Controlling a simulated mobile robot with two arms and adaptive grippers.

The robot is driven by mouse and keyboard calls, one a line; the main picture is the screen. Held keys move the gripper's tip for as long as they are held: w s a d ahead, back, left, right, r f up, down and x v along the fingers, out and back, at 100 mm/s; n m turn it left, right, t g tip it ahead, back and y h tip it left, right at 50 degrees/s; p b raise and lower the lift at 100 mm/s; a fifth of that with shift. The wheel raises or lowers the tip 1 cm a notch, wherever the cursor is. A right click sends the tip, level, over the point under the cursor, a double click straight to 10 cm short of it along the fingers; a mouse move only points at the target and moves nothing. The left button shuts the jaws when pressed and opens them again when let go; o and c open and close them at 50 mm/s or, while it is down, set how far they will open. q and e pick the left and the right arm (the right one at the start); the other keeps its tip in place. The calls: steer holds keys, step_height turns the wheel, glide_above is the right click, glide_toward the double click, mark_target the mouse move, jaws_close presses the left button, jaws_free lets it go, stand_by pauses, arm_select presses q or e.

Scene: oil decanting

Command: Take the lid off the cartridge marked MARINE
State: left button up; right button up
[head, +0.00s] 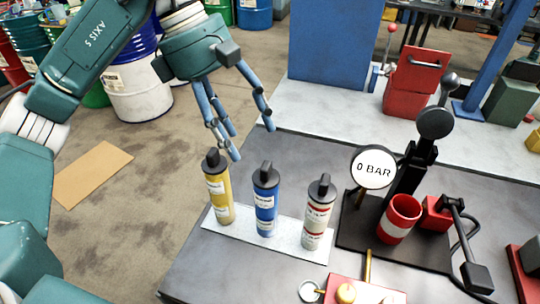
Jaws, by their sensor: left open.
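Three cartridges stand upright in a row on a white mat (284,246) on the grey table: a yellow one (218,196), a blue one (265,205) and a cream one with red bands (318,217). Each has a dark lid with a raised grip on top. Their label print is too small to read, so I cannot tell which is marked MARINE. My left gripper (252,143) is open and empty, above and behind the yellow and blue cartridges, with its fingers pointing down. It appears apart from the lids. My right gripper is not in view.
Right of the cartridges, a black stand with a round gauge (373,168) reading 0 BAR holds a red cup with a white band (399,219). A red tray (364,291) lies at the front edge. A red box (413,80) and blue panel stand behind.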

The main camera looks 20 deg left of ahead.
mark_target(257, 174)
arm_select(q)
steer(key=x, duration=0.3)
steer(key=shift+s+d+f, duration=0.1)
steer(key=shift+f, duration=0.1)
steer(key=p+x, duration=0.1)
steer(key=x, duration=0.2)
steer(key=p+x, duration=0.1)
steer(key=shift+a+f+p, duration=0.2)
steer(key=shift+f+p, duration=0.15)
steer(key=shift+f, duration=0.15)
steer(key=shift+w+d+f, duration=0.15)
steer(key=shift+w+f, duration=0.1)
steer(key=shift+f, duration=0.05)
steer(key=c, duration=0.8)
